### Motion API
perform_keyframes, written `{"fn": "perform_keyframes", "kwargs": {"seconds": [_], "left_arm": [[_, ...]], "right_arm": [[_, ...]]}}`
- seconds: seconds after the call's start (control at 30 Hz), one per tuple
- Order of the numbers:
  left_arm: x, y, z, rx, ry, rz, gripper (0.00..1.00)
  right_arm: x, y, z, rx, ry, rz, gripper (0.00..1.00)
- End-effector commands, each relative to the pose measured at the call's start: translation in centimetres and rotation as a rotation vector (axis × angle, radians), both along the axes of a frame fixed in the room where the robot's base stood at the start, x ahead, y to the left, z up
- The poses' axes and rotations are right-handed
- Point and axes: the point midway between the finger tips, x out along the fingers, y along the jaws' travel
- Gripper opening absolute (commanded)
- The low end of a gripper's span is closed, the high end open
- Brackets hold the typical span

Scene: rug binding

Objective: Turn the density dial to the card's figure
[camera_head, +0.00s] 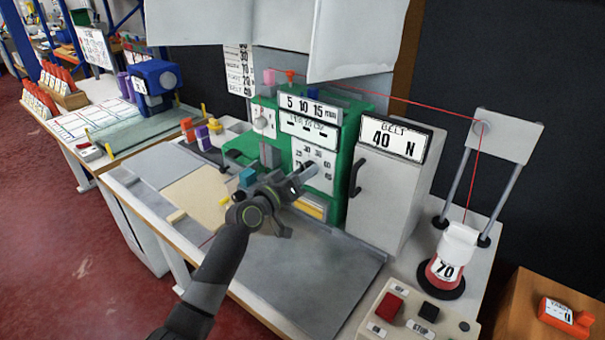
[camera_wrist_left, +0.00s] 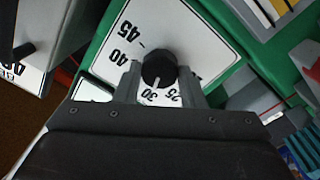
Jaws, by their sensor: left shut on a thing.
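The density dial is a black knob (camera_wrist_left: 158,66) on a white plate with figures (camera_wrist_left: 112,50) in the left wrist view. Its pale mark points down at about the 30, with 25 beside it and 40 and 45 on the other side. My left gripper (camera_wrist_left: 160,82) is shut on the knob, one finger on each side. In the head view my left gripper (camera_head: 303,178) reaches the dial plate (camera_head: 316,156) on the green machine (camera_head: 349,138) and partly hides it. A white card (camera_head: 238,68) hangs behind the machine; its figures are too small to read surely.
A grey cabinet (camera_head: 392,195) marked BELT 40 N stands right of the machine. The grey plate (camera_head: 310,275) in front is clear.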

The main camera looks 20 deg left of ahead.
Motion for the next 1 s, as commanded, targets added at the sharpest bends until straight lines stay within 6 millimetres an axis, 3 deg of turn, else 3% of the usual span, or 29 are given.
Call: {"fn": "perform_keyframes", "kwargs": {"seconds": [0.1,0.13,0.3,0.67,0.87,1.0], "left_arm": [[0.0,0.0,-0.1,0.001,0.002,0.0,0.14],[0.0,0.0,-0.1,0.001,0.002,0.0,0.39],[0.0,0.0,-0.1,0.001,0.001,0.0,0.58],[-0.5,0.2,-0.1,0.002,0.0,0.001,0.58],[-2.9,1.2,-0.2,0.003,0.001,0.001,0.58],[-5.6,2.3,-0.4,0.005,0.001,0.001,0.58]], "right_arm": [[0.0,0.0,0.0,0.0,0.0,0.0,0.36],[0.0,0.0,0.0,0.0,0.0,0.0,0.36],[0.0,0.0,0.0,0.0,0.0,0.0,0.36],[0.0,0.0,0.0,0.0,0.0,0.0,0.36],[0.0,0.0,0.0,0.0,0.0,0.0,0.36],[0.0,0.0,-0.1,0.0,0.0,0.0,0.36]]}}
